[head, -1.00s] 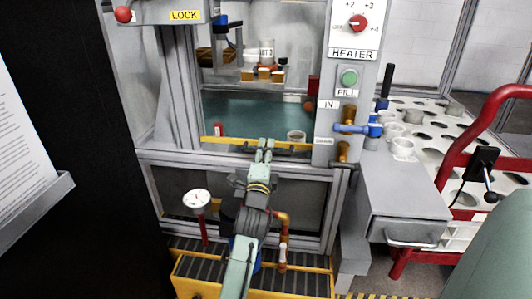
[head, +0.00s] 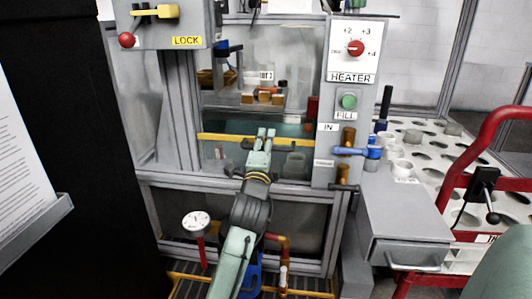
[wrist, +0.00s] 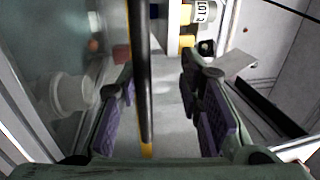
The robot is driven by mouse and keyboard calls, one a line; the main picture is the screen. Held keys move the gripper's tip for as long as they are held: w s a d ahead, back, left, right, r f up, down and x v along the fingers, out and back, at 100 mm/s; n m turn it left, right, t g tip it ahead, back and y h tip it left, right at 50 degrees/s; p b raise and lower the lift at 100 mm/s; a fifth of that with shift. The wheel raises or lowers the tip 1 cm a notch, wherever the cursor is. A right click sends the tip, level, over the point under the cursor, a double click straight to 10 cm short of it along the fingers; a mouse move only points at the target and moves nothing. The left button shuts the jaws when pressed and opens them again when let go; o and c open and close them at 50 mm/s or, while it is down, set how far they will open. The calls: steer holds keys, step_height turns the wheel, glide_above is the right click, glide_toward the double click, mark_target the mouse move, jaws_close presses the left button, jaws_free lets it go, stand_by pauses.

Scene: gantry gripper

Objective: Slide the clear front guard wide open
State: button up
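The clear front guard (head: 225,112) covers the cabinet opening, with a yellow bar (head: 218,138) along its lower edge. The bar stands above the sill, leaving a low gap below the guard. My gripper (head: 262,134) is at the middle of this bar. In the wrist view, the dark and yellow edge (wrist: 144,110) runs between my purple finger pads (wrist: 162,110). The pads are apart, with clear space on the right of the edge. The edge lies close to the left pad; whether it touches is unclear.
A grey column with the HEATER dial (head: 355,48) and a blue-handled valve (head: 358,152) stands right of the opening. The LOCK box (head: 165,28) is at upper left. A gauge (head: 196,223) stands below. A red-framed cart (head: 480,155) is at right.

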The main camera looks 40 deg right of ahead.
steer(key=shift+s+a, duration=0.1)
steer(key=b+v, duration=0.4)
steer(key=v, duration=0.8)
stand_by(0.9)
steer(key=shift+a, duration=0.1)
